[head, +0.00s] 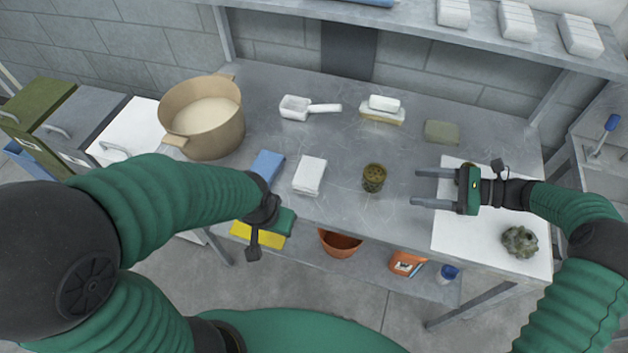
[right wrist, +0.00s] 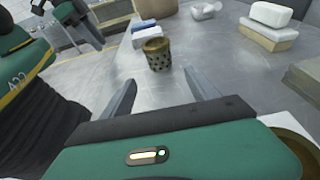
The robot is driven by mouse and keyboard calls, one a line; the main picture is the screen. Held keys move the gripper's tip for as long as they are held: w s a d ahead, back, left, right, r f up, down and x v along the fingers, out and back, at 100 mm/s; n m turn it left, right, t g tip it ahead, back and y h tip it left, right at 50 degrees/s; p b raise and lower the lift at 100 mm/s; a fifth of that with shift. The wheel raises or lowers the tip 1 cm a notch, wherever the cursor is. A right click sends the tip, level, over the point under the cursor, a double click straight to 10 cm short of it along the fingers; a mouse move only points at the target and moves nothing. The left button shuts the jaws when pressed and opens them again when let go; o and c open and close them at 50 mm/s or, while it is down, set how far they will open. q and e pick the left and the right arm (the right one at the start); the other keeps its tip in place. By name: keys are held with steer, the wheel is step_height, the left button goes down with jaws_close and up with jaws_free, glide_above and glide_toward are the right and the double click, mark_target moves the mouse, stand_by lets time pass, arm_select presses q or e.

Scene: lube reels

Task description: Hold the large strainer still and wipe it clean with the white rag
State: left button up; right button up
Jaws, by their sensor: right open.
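A brass-coloured perforated strainer (head: 374,178) stands upright on the grey table; it also shows in the right wrist view (right wrist: 157,54). A folded white rag (head: 310,176) lies left of it, apart from it, and also shows in the right wrist view (right wrist: 147,38). My right gripper (head: 415,188) is open and empty, its fingers pointing left toward the strainer with a gap between. A second round brass-brown object is mostly hidden behind this gripper; its rim (right wrist: 297,150) shows in the right wrist view. My left gripper (head: 268,222) is at the table's front edge; its fingers are not clear.
A blue cloth (head: 267,164) lies left of the rag. A tan pot (head: 233,133), white scoop (head: 296,107), stacked blocks (head: 382,116) and green pad (head: 441,132) stand farther back. A white mat (head: 450,236) holds a grey-green lump (head: 519,241). The table between strainer and blocks is clear.

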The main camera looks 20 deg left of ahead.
mark_target(377, 181)
steer(key=shift+a, duration=0.2)
steer(key=x, duration=0.3)
steer(key=b+x, duration=0.1)
steer(key=x, duration=0.2)
steer(key=r+x, duration=0.1)
steer(key=x, duration=0.2)
steer(key=shift+a, duration=0.55)
steer(key=shift+a+f, duration=0.2)
steer(key=shift+f, duration=0.05)
steer(key=shift+d+f, duration=0.1)
steer(key=shift+f, duration=0.15)
steer(key=shift+a, duration=0.65)
steer(key=shift+c, duration=0.6)
steer(key=shift+a, duration=0.2)
steer(key=c, duration=0.5)
steer(key=shift+d, duration=0.35)
steer(key=c, duration=0.3)
arm_select(q)
steer(key=shift+a+f, duration=0.55)
steer(key=shift+f, duration=0.25)
arm_select(e)
steer(key=shift+d, duration=0.25)
arm_select(q)
steer(key=shift+a+f, duration=0.1)
steer(key=shift+a, duration=0.25)
arm_select(e)
steer(key=shift+a, duration=0.35)
